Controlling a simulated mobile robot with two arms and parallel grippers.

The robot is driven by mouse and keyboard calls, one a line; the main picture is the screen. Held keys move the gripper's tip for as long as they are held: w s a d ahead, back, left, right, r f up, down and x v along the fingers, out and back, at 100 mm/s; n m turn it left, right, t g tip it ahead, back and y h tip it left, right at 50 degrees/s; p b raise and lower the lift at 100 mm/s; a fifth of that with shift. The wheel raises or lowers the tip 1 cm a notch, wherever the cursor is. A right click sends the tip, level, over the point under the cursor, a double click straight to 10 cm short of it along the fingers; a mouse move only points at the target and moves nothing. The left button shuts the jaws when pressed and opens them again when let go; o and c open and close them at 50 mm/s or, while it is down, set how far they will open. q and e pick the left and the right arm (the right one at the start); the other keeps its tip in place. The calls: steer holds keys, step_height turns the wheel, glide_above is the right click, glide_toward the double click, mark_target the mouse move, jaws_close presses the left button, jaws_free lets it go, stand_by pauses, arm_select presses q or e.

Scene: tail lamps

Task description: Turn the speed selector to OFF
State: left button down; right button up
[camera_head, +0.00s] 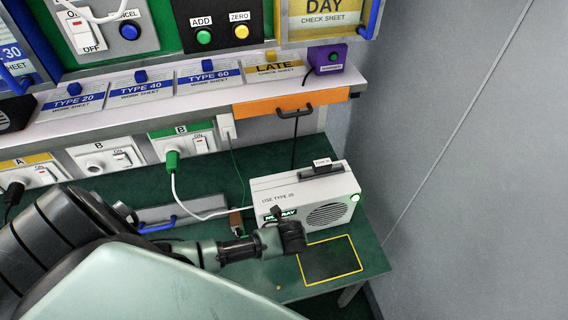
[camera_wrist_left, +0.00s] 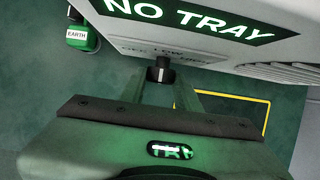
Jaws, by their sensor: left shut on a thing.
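The speed selector shows in the left wrist view as a small black knob (camera_wrist_left: 160,72) with a pale pointer, low on the front of the white machine (camera_head: 280,186). A faint "LOW" and other lettering stand just above it. My left gripper (camera_wrist_left: 161,84) is shut on the knob, with a finger on each side. In the head view my left gripper (camera_head: 290,238) is in front of the machine and hides the knob. The exact setting of the knob cannot be read. My right gripper is not in view.
A lit "NO TRAY" sign (camera_wrist_left: 190,15) is above the knob. A green EARTH plug (camera_wrist_left: 82,36) is beside the machine. A yellow-outlined rectangle (camera_head: 331,260) lies on the green bench in front. An orange drawer (camera_head: 290,104) and a shelf of work sheets are behind.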

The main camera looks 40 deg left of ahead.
arm_select(q)
steer(key=shift+s+a+f+n+t+h+b, duration=0.1)
steer(key=shift+s+a+n+t+h+b, duration=0.1)
steer(key=shift+t+h, duration=0.35)
steer(key=shift+s+a+f+n+t+h+b, duration=0.15)
steer(key=shift+t+h, duration=0.2)
steer(key=shift+t, duration=0.3)
steer(key=shift+s+f+t+h+b, duration=0.1)
steer(key=shift+f+t+h+b, duration=0.05)
steer(key=shift+t+h+b, duration=0.5)
steer(key=t+h+b, duration=0.1)
steer(key=b, duration=0.2)
steer(key=n+t+h+b, duration=0.1)
steer(key=t+b, duration=0.1)
steer(key=b, duration=0.1)
steer(key=shift+s+a+f+t, duration=0.1)
steer(key=shift+s+f+t, duration=0.05)
steer(key=shift+f+t, duration=0.15)
steer(key=shift+r+n+t+h+b, duration=0.15)
steer(key=shift+n+t+h+b, duration=0.25)
steer(key=shift+b, duration=0.75)
steer(key=shift+r, duration=0.15)
steer(key=c, duration=1)
jaws_free()
